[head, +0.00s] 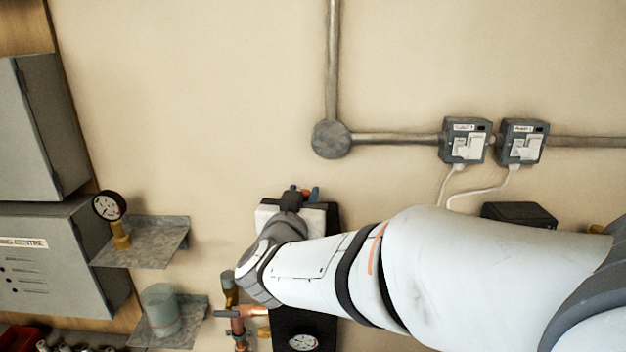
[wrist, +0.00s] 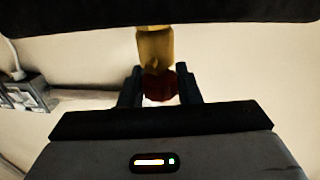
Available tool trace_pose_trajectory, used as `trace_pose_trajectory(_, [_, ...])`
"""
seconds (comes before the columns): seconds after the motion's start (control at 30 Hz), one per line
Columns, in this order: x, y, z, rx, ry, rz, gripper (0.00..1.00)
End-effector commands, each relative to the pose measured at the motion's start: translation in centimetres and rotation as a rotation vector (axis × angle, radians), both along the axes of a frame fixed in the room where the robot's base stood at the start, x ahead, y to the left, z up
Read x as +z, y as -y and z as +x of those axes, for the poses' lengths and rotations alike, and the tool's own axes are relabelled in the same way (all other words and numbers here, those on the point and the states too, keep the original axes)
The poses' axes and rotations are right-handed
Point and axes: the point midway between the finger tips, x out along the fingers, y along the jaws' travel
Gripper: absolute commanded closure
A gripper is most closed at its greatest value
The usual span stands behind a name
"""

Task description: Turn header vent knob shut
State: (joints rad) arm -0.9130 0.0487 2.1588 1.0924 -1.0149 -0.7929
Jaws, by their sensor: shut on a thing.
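In the wrist view a dark red knob (wrist: 160,90) sits at the end of a brass fitting (wrist: 156,48). My gripper (wrist: 159,78) has its two dark fingers on either side of the knob and is shut on it. The brass fitting runs up from the knob and passes behind a dark bar at the top of the picture. The knob's angle cannot be told. In the head view my arm covers much of the manifold's black panel (head: 290,328), and the grip on the knob cannot be made out there.
Copper pipework (head: 238,325) and a round gauge (head: 303,342) show below my wrist. At left a shelf (head: 150,250) holds another gauge (head: 109,206), and a lower shelf holds a glass jar (head: 161,308). Two socket boxes (head: 465,140) with cables are on the wall at right.

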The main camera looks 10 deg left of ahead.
Motion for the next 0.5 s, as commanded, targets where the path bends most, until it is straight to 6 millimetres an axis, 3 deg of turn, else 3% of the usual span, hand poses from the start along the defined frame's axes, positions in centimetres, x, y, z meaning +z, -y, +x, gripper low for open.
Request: trace_pose_trajectory(0.5, [0.35,-0.13,0.02,-0.487,0.001,-0.002,0.92])
